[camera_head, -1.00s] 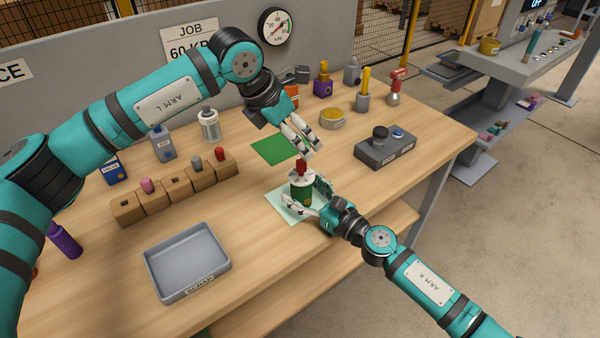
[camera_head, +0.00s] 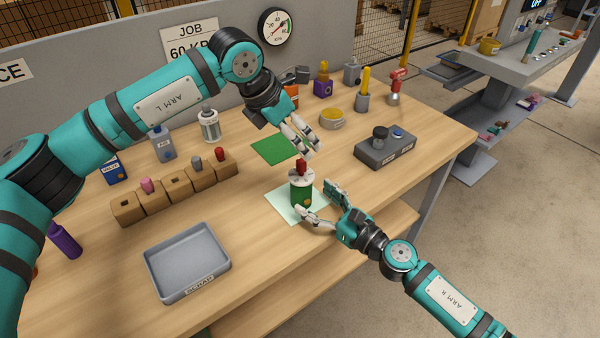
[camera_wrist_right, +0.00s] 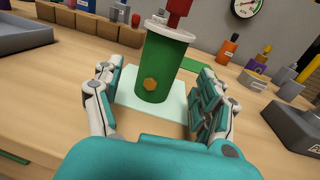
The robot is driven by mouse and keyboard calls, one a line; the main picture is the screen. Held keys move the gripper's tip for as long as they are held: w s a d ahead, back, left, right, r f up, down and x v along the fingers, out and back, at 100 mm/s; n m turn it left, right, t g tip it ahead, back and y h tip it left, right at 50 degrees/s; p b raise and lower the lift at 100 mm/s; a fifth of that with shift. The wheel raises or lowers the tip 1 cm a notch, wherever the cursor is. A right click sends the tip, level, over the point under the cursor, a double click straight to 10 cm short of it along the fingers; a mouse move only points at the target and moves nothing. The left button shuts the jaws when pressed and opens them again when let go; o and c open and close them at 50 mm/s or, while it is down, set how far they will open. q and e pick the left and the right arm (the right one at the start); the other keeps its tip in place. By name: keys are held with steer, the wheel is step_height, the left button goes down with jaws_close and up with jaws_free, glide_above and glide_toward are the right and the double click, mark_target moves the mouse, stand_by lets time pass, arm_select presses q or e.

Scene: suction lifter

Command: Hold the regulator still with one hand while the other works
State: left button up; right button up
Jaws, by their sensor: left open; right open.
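The regulator (camera_head: 301,192) is a green cylinder with a pale flange and a red knob on top. It stands upright on a pale mat (camera_head: 283,206). In the right wrist view the regulator (camera_wrist_right: 154,70) shows a brass hexagonal fitting facing me. My right gripper (camera_head: 317,204) is open, its fingers in front of the regulator and apart from it. In the right wrist view the fingers (camera_wrist_right: 155,105) stand either side of it, with gaps. My left gripper (camera_head: 314,150) is open above and behind the red knob, holding nothing.
A grey tray (camera_head: 187,292) lies at front left, with a wooden block row (camera_head: 172,186) behind it. A green mat (camera_head: 273,150) lies behind the regulator. A dark grey box (camera_head: 385,153) with knobs is at right. A gauge (camera_head: 275,27) hangs on the back panel.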

steer(key=shift+o, duration=0.2)
steer(key=o, duration=0.5)
